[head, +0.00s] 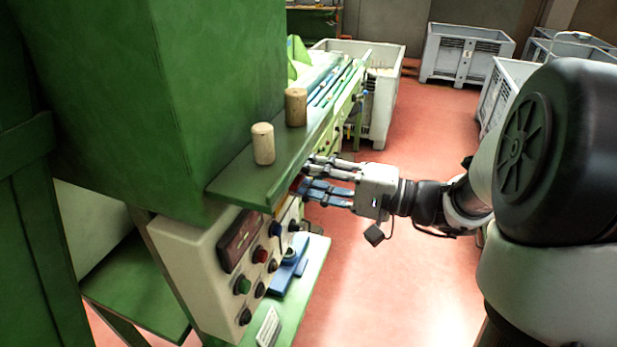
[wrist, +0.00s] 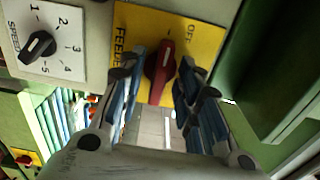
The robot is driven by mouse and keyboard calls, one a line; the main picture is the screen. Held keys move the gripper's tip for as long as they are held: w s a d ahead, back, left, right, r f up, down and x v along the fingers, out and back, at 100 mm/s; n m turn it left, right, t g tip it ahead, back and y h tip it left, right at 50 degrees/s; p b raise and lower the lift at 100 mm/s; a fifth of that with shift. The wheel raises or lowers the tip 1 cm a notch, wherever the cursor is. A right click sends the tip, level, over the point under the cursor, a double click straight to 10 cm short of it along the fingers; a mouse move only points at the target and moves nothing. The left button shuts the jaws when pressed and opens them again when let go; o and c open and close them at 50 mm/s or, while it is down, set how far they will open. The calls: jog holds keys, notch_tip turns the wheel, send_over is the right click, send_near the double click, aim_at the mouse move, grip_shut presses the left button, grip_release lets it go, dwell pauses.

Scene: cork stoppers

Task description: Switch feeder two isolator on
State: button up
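A red rotary isolator handle (wrist: 159,72) sits on a yellow plate (wrist: 142,22) in the wrist view. The plate reads "FEEDE…" along its left and "OFF" at its upper right; the rest is covered, so I cannot read a feeder number. The handle's upper end points near a small mark left of "OFF". In the head view my gripper (head: 308,180) reaches the panel side under the green ledge, and the handle is mostly hidden.
A black speed dial (wrist: 38,45) is left of the yellow plate. Another red knob (wrist: 26,159) is at lower left. Two corks (head: 263,143) stand on the green ledge (head: 240,180) above my gripper. A button panel (head: 185,265) is nearer.

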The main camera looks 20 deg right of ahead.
jog(key=shift+c, duration=0.2)
grip_shut()
dwell(0.6)
jog(key=m+p, duration=1.7)
jog(key=m, duration=0.1)
dwell(0.5)
